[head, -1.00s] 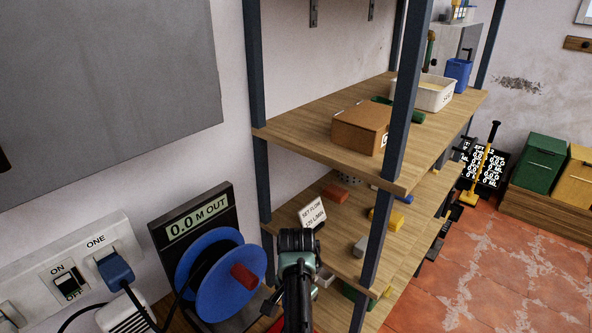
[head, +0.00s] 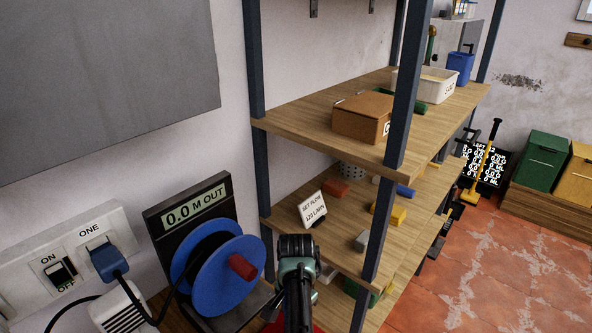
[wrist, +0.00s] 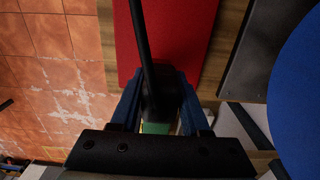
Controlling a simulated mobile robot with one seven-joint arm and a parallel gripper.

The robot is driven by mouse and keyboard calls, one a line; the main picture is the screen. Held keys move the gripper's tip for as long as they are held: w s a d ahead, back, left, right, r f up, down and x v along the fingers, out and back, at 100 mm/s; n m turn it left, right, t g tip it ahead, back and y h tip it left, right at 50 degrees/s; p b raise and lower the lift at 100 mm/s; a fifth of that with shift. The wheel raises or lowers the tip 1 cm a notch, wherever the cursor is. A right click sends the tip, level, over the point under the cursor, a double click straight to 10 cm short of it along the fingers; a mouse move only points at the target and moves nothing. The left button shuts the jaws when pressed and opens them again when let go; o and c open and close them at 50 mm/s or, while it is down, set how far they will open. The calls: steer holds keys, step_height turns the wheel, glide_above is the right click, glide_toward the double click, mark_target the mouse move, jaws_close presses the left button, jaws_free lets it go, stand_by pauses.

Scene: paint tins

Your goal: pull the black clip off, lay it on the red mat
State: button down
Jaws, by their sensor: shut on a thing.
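In the wrist view my gripper (wrist: 160,88) is shut on a dark piece between its blue fingers, which I take to be the black clip (wrist: 158,98). A long thin black bar runs up from it across the picture. A small green patch shows below it, close to the palm; I cannot tell what it belongs to. The red mat (wrist: 190,40) lies on the wooden surface beyond the fingertips, behind the bar. I cannot tell whether the clip touches anything besides the fingers. In the head view my arm hides the fingertips and clip.
A blue reel (head: 218,275) with a display stands left of my arm; its blue disc fills the wrist view's right edge. A shelf post (head: 380,235) stands close on the right. A small card (head: 313,208) and several blocks sit on the lower shelf. Tiled floor lies right.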

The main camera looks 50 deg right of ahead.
steer(key=shift+f+b, duration=0.55)
steer(key=shift+f, duration=0.1)
steer(key=shift+c, duration=1.5)
jaws_free()
step_height(320, 180, up, 13)
